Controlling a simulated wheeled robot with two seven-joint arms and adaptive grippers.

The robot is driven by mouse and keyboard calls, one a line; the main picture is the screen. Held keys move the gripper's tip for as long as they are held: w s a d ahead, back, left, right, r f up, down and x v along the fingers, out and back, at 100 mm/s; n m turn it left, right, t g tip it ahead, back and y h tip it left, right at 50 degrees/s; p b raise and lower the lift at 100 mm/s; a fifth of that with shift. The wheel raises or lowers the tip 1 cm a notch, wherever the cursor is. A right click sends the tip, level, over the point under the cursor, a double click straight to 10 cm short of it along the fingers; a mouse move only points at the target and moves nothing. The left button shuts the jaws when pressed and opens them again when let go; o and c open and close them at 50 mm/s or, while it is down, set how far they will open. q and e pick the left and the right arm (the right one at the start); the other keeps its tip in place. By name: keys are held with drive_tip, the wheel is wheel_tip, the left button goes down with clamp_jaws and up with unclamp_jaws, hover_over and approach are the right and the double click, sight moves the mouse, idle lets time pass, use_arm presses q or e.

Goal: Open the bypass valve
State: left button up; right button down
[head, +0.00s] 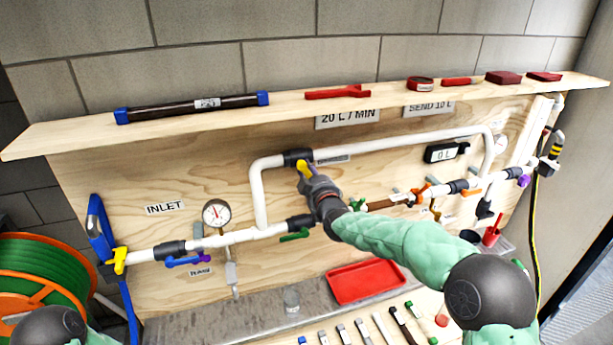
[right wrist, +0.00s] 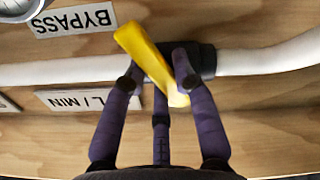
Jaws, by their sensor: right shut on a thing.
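The bypass valve is a black body (head: 298,157) on the upper white pipe loop, with a yellow lever (head: 303,168). My right gripper (head: 309,180) reaches it from the front and partly hides it. In the right wrist view, the yellow lever (right wrist: 148,58) lies slanted across the white pipe, beside the black valve body (right wrist: 207,61). My right gripper (right wrist: 160,72) is shut on the lever, with a finger on either side. The BYPASS label (right wrist: 75,32) shows upside down there. My left gripper is out of view.
Below the loop, the main pipe carries a gauge (head: 216,213), a blue lever (head: 183,261) and a green lever (head: 295,236). A yellow inlet lever (head: 118,261) is at left. A shelf (head: 285,107) overhangs the board. A red tray (head: 365,281) lies below.

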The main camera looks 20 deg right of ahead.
drive_tip(key=n, duration=0.2)
drive_tip(key=shift+d+r+n, duration=0.25)
drive_tip(key=shift+n, duration=0.15)
drive_tip(key=n, duration=0.2)
drive_tip(key=shift+d+r+n, duration=0.15)
drive_tip(key=shift+r+n, duration=0.15)
drive_tip(key=shift+n, duration=0.1)
drive_tip(key=n, duration=0.3)
drive_tip(key=shift+d+r+p, duration=0.1)
drive_tip(key=shift+r+p, duration=0.3)
drive_tip(key=shift+r+n+p, duration=0.2)
drive_tip(key=shift+n, duration=0.7)
drive_tip(key=shift+r+n+p, duration=0.15)
drive_tip(key=shift+n, duration=0.75)
drive_tip(key=c, duration=1)
unclamp_jaws()
drive_tip(key=shift+o, duration=0.2)
drive_tip(key=shift+s, duration=0.1)
drive_tip(key=s, duration=1.1)
drive_tip(key=shift+s+d, duration=0.15)
drive_tip(key=shift+s, duration=0.25)
